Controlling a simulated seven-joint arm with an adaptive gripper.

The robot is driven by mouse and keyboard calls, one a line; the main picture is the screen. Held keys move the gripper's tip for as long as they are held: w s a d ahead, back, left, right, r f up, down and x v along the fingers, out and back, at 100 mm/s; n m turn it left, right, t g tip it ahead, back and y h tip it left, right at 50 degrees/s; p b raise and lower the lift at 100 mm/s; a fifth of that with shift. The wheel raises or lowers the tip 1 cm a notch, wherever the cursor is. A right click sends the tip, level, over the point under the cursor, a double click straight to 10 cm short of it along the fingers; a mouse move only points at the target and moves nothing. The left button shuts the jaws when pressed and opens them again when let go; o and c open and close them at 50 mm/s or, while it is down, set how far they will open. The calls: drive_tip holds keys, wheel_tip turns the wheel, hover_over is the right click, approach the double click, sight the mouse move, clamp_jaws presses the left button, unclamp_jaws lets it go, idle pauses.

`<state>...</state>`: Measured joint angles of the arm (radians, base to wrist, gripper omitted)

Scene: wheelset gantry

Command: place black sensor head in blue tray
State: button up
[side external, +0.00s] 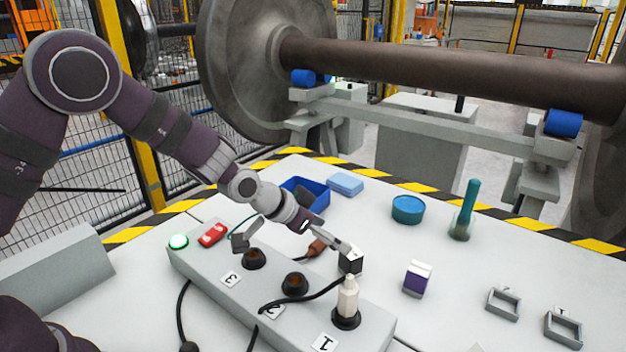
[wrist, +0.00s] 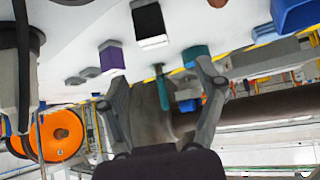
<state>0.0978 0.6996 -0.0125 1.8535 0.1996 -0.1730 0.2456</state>
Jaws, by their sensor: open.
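The black sensor head (wrist: 148,20) shows in the wrist view as a black block with a pale edge, near the top centre. In the side view a dark block (side external: 351,263) sits at the tip of my right-hand finger; I cannot tell whether they touch.
The socket box (side external: 207,262) carries a white bottle-like plug (side external: 347,298), a red switch and cables. A purple-white box (side external: 417,279), teal dish (side external: 408,209), green-handled tool (side external: 467,208), light-blue block (side external: 345,184) and square frames (side external: 503,304) stand around. Open table lies between them.

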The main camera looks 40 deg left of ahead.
sight(352, 251)
drive_tip(key=shift+x, duration=1)
drive_tip(key=x, duration=0.5)
drive_tip(key=shift+s+d+f, duration=0.15)
drive_tip(key=shift+s+f, duration=0.1)
drive_tip(key=shift+f, duration=0.1)
clamp_jaws()
